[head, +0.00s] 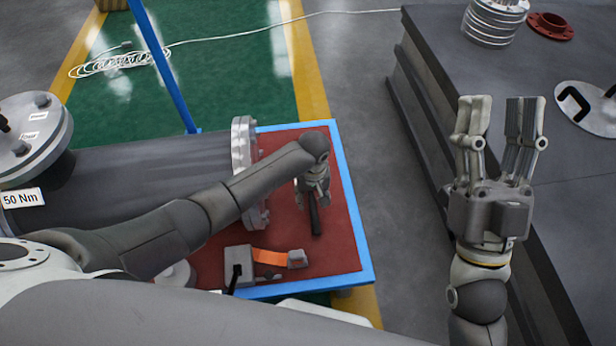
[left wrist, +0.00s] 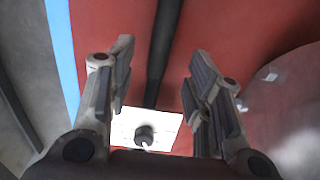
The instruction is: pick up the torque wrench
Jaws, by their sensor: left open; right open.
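The torque wrench shows as a dark bar (head: 315,216) on the red top of the blue-edged cart, just below my left gripper (head: 312,187) in the head view. In the left wrist view the dark bar (left wrist: 163,45) runs from the top edge down between the fingers of my left gripper (left wrist: 163,65). These fingers are apart, one on each side of the bar, with gaps visible. The wrench's other end is hidden by the gripper in the head view. My right gripper (head: 499,110) is open and empty, upright beside the dark bench.
The cart's red top (head: 340,240) holds a large grey flanged shell (head: 243,150) at left. A grey block with an orange strap (head: 270,257) lies near the front edge. A dark bench (head: 570,145) at right carries stacked rings (head: 493,22) and a red flange (head: 550,26).

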